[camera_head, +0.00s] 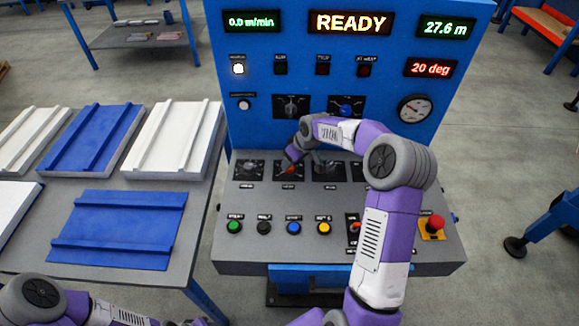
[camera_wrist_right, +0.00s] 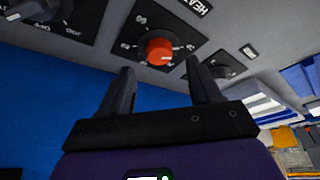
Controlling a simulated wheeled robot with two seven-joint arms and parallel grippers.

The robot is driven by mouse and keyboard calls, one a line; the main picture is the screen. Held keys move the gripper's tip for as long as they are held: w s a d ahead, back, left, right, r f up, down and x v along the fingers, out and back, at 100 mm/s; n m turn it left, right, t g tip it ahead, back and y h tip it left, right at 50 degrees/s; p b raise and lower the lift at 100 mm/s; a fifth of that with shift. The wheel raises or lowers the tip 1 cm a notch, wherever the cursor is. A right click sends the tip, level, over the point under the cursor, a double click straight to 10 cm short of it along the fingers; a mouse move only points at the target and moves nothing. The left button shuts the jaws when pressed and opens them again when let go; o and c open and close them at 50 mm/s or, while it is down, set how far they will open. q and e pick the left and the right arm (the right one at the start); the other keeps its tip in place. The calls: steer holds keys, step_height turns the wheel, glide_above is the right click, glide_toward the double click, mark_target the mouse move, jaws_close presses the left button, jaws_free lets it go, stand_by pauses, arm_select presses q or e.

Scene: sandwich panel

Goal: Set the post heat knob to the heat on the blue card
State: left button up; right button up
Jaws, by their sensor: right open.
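The red knob (camera_wrist_right: 159,51) sits on a dark dial plate with white numbers in the right wrist view, under a partly cut-off label starting "HEA". A pale mark shows on its face, but the exact setting is unclear. In the head view the red knob (camera_head: 290,170) is on the sloping console, partly behind my right gripper. My right gripper (camera_wrist_right: 161,78) is open, its two dark fingers apart, with the knob showing just beyond and between their tips; contact is not visible. My left gripper is outside the view. No blue card with a readable heat is visible.
Other knobs flank the red one, including a left knob (camera_head: 249,170). Coloured buttons and a red emergency button (camera_head: 432,223) lie nearer the front. A grey table (camera_head: 215,140) with white and blue panels stands left. The upright display (camera_head: 350,23) reads READY.

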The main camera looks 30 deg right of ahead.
steer(key=b+x, duration=0.1)
steer(key=x, duration=0.3)
steer(key=shift+w+f, duration=0.15)
steer(key=shift+f, duration=0.1)
steer(key=shift+c, duration=0.4)
steer(key=c, duration=0.9)
steer(key=shift+c, duration=0.2)
